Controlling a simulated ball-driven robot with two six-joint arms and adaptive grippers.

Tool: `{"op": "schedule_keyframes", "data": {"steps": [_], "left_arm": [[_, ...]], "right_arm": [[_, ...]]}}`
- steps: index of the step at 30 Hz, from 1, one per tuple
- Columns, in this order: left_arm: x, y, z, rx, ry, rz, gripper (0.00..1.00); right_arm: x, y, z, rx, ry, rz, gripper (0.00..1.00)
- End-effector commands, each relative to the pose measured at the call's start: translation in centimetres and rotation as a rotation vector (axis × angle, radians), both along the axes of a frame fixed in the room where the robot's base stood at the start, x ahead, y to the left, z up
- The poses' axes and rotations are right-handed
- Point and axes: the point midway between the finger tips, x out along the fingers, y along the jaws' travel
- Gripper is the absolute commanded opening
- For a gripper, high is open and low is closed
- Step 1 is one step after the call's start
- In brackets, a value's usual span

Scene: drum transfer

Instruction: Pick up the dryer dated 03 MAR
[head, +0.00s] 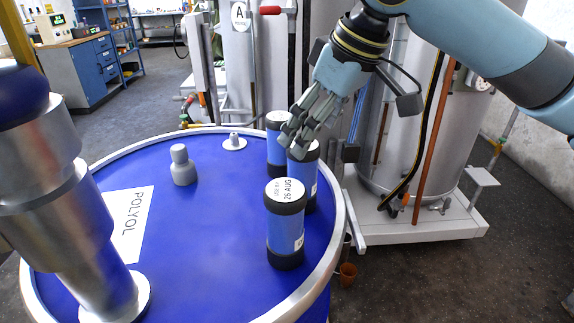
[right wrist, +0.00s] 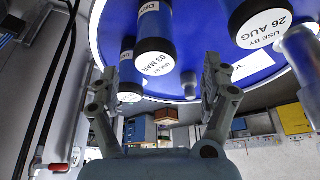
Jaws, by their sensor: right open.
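Three blue dryers with black end caps and white top labels stand on the blue drum (head: 200,255). The dryer whose label reads 03 MAR (right wrist: 155,62) lies between the open fingers in the right wrist view. In the head view it appears to be the middle dryer (head: 311,186), its top partly hidden by my fingers. The dryer marked 26 AUG (head: 286,225) stands in front of it. The third dryer (head: 276,150) stands behind; its date is unreadable. My right gripper (head: 297,138) is open, above and close to the middle dryer; contact is unclear. My left gripper is out of view.
A grey bung-like piece (head: 183,168) and a small white fitting (head: 234,143) are on the drum. A thick metal pipe (head: 75,215) rises at left beside the POLYOL label (head: 133,222). Tall tanks (head: 425,130) stand behind. The drum's middle is clear.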

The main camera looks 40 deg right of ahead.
Motion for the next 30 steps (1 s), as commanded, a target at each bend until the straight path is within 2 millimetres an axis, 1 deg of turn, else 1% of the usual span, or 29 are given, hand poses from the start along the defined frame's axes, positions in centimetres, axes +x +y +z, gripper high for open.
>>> {"op": "schedule_keyframes", "data": {"steps": [6, 9, 14, 21, 25, 30], "left_arm": [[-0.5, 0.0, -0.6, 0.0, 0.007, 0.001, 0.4], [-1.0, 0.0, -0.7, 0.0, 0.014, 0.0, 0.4], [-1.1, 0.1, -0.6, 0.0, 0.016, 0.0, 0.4], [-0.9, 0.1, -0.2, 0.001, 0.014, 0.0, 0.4], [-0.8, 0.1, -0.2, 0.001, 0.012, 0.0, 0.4], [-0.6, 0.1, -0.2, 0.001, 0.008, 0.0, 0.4]], "right_arm": [[1.3, 0.3, -3.3, 0.009, 0.002, -0.004, 0.81], [1.7, 0.3, -4.4, 0.005, 0.002, -0.003, 0.81], [2.3, 0.2, -5.4, 0.004, 0.004, -0.003, 0.81], [4.0, 0.0, -8.7, 0.005, 0.003, -0.003, 0.81], [4.3, -0.1, -9.5, 0.001, 0.002, -0.001, 0.81], [4.3, -0.1, -9.5, 0.0, 0.001, -0.001, 0.81]]}}
